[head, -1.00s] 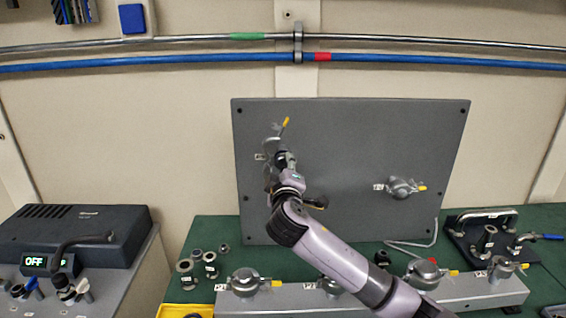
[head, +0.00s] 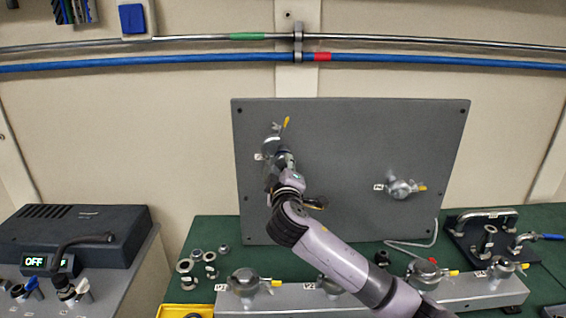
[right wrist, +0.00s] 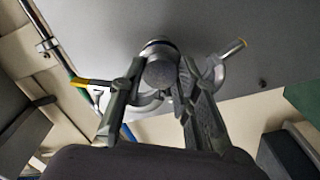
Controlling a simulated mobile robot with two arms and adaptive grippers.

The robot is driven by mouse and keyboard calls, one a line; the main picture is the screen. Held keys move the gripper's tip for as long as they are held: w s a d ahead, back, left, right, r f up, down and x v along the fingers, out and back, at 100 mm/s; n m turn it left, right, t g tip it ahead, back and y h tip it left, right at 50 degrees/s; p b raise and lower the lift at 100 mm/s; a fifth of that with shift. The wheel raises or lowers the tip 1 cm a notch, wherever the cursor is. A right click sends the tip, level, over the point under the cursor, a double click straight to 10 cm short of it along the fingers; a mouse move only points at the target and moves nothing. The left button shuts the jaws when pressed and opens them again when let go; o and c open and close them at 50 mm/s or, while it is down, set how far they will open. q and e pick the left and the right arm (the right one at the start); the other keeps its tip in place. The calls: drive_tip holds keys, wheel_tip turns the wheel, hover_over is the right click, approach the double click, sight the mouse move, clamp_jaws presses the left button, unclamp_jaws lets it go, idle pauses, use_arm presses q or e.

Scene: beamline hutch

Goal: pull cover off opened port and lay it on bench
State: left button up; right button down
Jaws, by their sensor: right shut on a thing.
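The opened port is at the upper left of the grey upright panel, its clamp (head: 272,145) swung open with a yellow-tipped lever sticking up. The clamp also shows in the right wrist view (right wrist: 218,72), spread around the port. My right gripper (head: 273,166) is at this port, its arm coming up from the lower right. In the right wrist view the gripper (right wrist: 165,85) has its two fingers on either side of the round grey cover (right wrist: 160,69), shut on it. The cover still appears at the port; whether a gap exists behind it cannot be told. My left gripper is not in view.
The grey panel (head: 340,140) also carries a clamped port (head: 402,188) at right. On the green bench (head: 205,235) stand a long grey manifold (head: 310,300) with several clamped ports, loose metal fittings (head: 196,268) at left and a black-based fixture (head: 490,238) at right.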

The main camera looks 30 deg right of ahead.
drive_tip(key=shift+v, duration=1.1)
idle(0.4)
drive_tip(key=shift+p+v, duration=0.55)
drive_tip(key=shift+v, duration=1.85)
